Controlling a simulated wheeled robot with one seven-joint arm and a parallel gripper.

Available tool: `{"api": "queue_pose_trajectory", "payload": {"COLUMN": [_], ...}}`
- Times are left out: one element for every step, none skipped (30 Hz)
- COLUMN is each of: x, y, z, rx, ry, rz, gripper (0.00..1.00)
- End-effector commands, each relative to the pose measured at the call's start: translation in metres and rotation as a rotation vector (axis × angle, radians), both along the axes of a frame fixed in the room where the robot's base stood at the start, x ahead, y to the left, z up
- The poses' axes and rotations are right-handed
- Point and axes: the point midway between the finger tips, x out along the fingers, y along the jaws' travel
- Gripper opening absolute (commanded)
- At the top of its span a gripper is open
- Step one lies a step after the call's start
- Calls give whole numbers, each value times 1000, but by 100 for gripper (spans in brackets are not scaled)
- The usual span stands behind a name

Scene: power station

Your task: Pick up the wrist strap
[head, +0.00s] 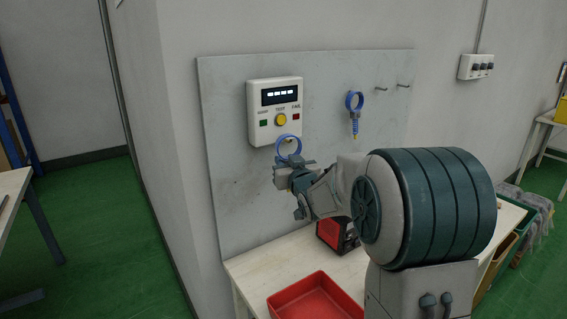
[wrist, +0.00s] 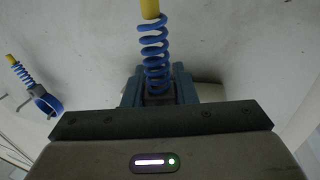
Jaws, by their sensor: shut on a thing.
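A blue wrist strap (head: 288,147) is at my gripper (head: 293,172), in front of the grey board and just below the white tester box. In the wrist view its blue coiled cord (wrist: 155,50) with a yellow end runs down between my gripper's fingers (wrist: 158,88). My gripper is shut on this strap; the fingertips are partly hidden behind the wrist housing. A second blue wrist strap (head: 354,101) with a yellow-ended cord hangs on the board to the right. It also shows at the left of the wrist view (wrist: 42,102).
The white tester box (head: 274,111) with a display and buttons is on the grey board (head: 225,170). Bare hooks (head: 404,85) are at the board's upper right. Below, a table (head: 255,268) holds a red tray (head: 316,298) and a red-black device (head: 336,234).

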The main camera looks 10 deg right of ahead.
Motion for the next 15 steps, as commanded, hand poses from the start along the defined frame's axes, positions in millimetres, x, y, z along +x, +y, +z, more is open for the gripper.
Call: {"api": "queue_pose_trajectory", "payload": {"x": [-10,-16,-23,-30,-36,-45,-52,-59,-69,-76,-83,-92,-99,-105,-112], "y": [-2,-2,-3,-4,-5,-6,-7,-8,-9,-10,-11,-12,-13,-14,-14], "z": [-1,0,-1,-1,0,0,-1,0,0,-1,0,0,0,0,0], "rx": [-1,-1,-1,-1,-1,-2,-2,-1,-1,-2,-2,-1,-1,-1,-2], "ry": [-1,-2,-1,-1,-1,-2,-2,-3,-3,-2,-2,-2,-1,-2,-1], "rz": [-1,-1,-1,-1,-1,-1,0,-1,-1,-2,-1,-2,-2,-1,0], "gripper": [0,0,0,0,0,0,0,0,0,0,0,0,0,0,0]}}
